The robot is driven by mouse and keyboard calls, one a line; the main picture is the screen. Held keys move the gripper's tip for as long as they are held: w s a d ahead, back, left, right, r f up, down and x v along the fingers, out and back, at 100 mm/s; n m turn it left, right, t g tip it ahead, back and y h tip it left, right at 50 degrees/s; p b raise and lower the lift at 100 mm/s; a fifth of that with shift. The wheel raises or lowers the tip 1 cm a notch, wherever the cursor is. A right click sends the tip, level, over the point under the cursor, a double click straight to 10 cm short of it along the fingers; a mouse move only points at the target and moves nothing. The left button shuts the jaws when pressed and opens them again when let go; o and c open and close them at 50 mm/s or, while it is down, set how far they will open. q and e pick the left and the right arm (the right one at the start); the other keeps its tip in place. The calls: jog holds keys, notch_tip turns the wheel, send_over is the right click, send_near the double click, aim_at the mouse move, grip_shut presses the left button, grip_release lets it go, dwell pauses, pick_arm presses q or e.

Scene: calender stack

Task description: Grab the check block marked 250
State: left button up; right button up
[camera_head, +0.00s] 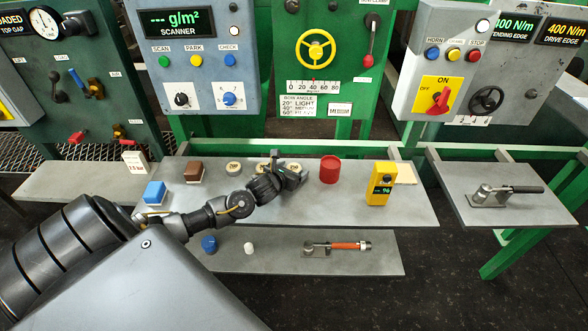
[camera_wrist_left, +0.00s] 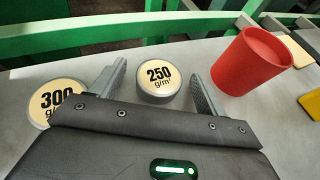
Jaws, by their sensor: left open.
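The check block marked 250 (camera_wrist_left: 159,77) is a short grey disc with a cream face, lying flat on the grey shelf. In the wrist view it sits between the tips of my left gripper (camera_wrist_left: 158,72), with a gap on each side. In the head view the left gripper (camera_head: 296,174) is over the shelf and partly hides this block (camera_head: 294,166). The left gripper is open and empty. A similar block marked 300 (camera_wrist_left: 58,98) lies just left of the left finger, partly hidden by the gripper. My right gripper is not in view.
A red cylinder (camera_wrist_left: 252,62) stands close to the right finger. A third disc (camera_head: 233,168), a brown block (camera_head: 193,171) and a blue block (camera_head: 155,192) lie further left. A yellow meter (camera_head: 381,183) stands right. Green rails (camera_head: 480,155) run behind the shelf.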

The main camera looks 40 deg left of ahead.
pick_arm(q)
jog(key=shift+c, duration=0.4)
jog(key=c, duration=0.9)
jog(key=shift+c, duration=0.7)
jog(key=shift+r, duration=0.1)
